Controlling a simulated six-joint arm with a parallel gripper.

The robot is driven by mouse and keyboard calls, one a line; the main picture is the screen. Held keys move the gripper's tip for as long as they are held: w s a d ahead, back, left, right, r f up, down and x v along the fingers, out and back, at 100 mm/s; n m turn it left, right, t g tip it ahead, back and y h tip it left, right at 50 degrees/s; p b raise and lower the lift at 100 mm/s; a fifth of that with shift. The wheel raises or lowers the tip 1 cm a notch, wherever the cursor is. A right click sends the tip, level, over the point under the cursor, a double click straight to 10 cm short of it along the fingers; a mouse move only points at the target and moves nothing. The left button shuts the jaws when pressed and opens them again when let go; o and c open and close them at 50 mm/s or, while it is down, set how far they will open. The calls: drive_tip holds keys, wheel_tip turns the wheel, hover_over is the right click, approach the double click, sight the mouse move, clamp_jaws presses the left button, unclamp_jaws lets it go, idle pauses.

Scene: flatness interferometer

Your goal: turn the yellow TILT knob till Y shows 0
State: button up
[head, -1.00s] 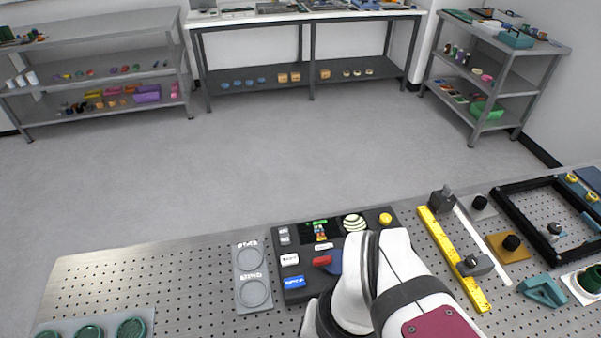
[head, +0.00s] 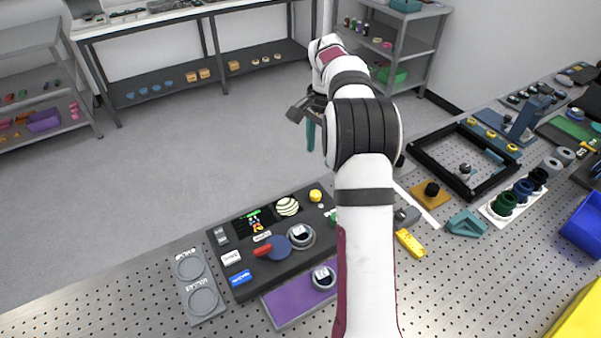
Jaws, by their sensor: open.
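The yellow knob (head: 315,195) sits at the upper right corner of the dark control panel (head: 243,289). Its lettering is too small to read. The panel's small screen (head: 254,221) shows green and coloured marks, but I cannot read the Y value. Beside the screen is a round display (head: 287,206) with curved light and dark stripes. My gripper (head: 310,135) is beyond the panel, raised over the floor past the bench edge. It is open, well apart from the knob, and partly hidden behind my arm.
A red lever (head: 262,251), white button (head: 231,257) and blue button (head: 239,277) are on the panel. A purple plate (head: 290,306) lies in front. My arm covers the bench right of the panel. A black frame (head: 432,163) and yellow bar (head: 410,242) lie further right.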

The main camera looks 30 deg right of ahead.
sight(316, 194)
wheel_tip(316, 194, down, 15)
drive_tip(key=shift+w+a+r, duration=0.15)
drive_tip(key=shift+r, duration=0.05)
clamp_jaws()
